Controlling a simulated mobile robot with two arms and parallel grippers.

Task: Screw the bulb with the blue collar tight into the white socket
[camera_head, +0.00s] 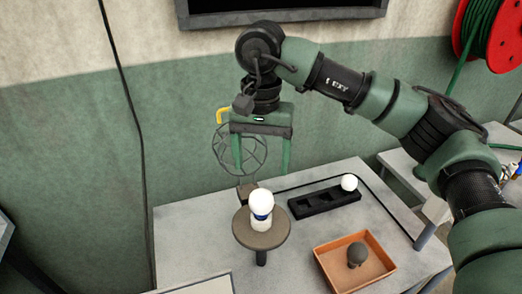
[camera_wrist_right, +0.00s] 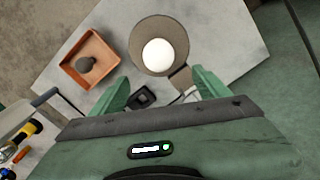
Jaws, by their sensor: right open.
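The bulb with the blue collar (camera_head: 261,201) stands upright in the head view, with a white globe above a blue band. Its lower end meets the white socket (camera_head: 260,224), which sits on a round brown stand (camera_head: 244,237); how deep it is seated I cannot tell. In the right wrist view the white globe (camera_wrist_right: 158,53) hides the collar and socket over the round stand (camera_wrist_right: 138,36). My right gripper (camera_head: 262,170) points down above the bulb, open and empty, its fingers apart from it. It also shows in the wrist view (camera_wrist_right: 160,76). My left gripper is not in view.
A black holder (camera_head: 313,203) carries another white bulb (camera_head: 349,182) at its right end. An orange tray (camera_head: 332,270) with a dark grey bulb (camera_head: 357,253) stands at the front right of the grey table (camera_head: 190,240). A wire cage (camera_head: 226,152) shows behind my gripper.

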